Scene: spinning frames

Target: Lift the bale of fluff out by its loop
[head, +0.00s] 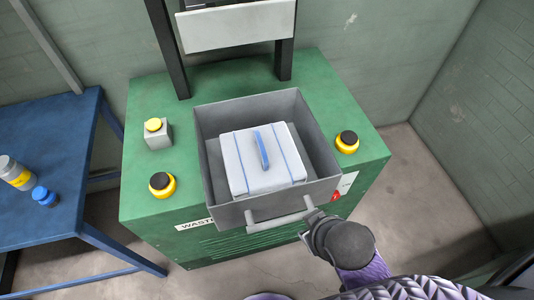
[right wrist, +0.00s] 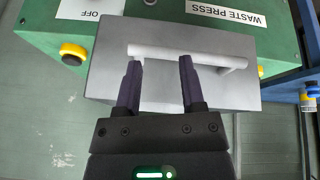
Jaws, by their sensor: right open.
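The bale of fluff (head: 244,172) is a pale block with two thin blue straps, lying in the open-topped grey box (head: 202,130) of the press. Its blue loop (head: 262,150) stands up from the top middle. The box's front carries a light grey bar handle (head: 270,222), which also shows in the right wrist view (right wrist: 205,58). My right gripper (head: 312,216) is at the right end of this handle, outside the box. In the right wrist view its jaws (right wrist: 161,62) are open, with the tips close to the bar; contact is unclear. My left gripper is out of view.
The green waste press (head: 165,100) has a raised white plate (head: 236,27) between dark posts behind the box. Yellow-ringed black knobs (head: 347,141) and a yellow button (head: 153,125) flank the box. A blue table (head: 50,130) with bottles (head: 16,173) stands left. Floor is clear at right.

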